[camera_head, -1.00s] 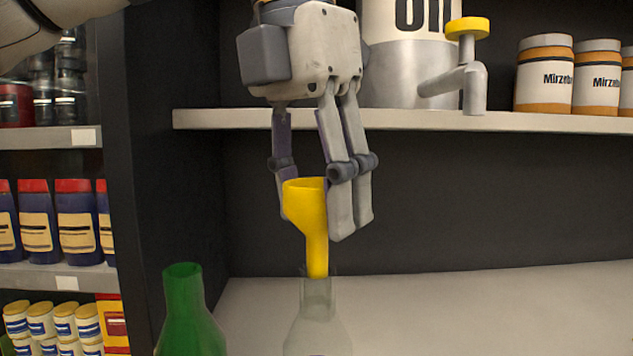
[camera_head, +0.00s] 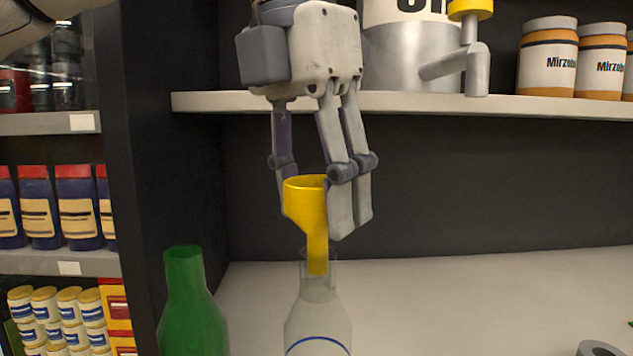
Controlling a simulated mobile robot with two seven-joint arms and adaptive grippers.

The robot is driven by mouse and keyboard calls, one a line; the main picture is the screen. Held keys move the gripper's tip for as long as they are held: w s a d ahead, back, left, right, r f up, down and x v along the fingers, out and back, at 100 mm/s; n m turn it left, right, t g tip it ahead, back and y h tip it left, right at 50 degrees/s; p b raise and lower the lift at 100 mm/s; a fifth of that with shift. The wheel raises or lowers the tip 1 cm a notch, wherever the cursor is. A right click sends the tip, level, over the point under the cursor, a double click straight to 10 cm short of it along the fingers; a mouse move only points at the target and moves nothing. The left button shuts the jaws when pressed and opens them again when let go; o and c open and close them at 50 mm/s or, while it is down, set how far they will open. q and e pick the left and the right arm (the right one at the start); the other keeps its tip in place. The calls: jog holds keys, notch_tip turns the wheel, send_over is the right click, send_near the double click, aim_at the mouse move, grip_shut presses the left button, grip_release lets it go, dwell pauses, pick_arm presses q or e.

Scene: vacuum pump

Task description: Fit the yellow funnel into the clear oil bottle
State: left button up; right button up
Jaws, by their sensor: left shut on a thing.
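My left gripper (camera_head: 325,210) points down from the top and is shut on the yellow funnel (camera_head: 306,205), with its fingers on either side of the wide cup. The funnel is upright, spout down. The clear oil bottle (camera_head: 317,318) stands below it with a blue ring around its body. The spout's lower end shows through the bottle's clear neck, so it overlaps the mouth and looks to be just inside it; the exact depth is hard to tell. The cup is well above the bottle mouth. My right gripper is not in view.
A green bottle (camera_head: 188,305) stands left of the clear bottle. A shelf (camera_head: 420,103) behind carries an oil dispenser (camera_head: 410,55) with a yellow-capped tap and several jars (camera_head: 548,58). The counter (camera_head: 480,300) to the right is mostly clear, with a grey round object (camera_head: 600,348) at the bottom edge.

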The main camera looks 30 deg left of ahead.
pick_arm(q)
jog(key=shift+f, duration=0.95)
dwell(0.4)
jog(key=o, duration=1.3)
jog(key=r, duration=0.5)
jog(key=s+r, duration=0.1)
jog(key=r, duration=0.1)
jog(key=shift+a+r, duration=0.2)
jog(key=shift+a, duration=0.05)
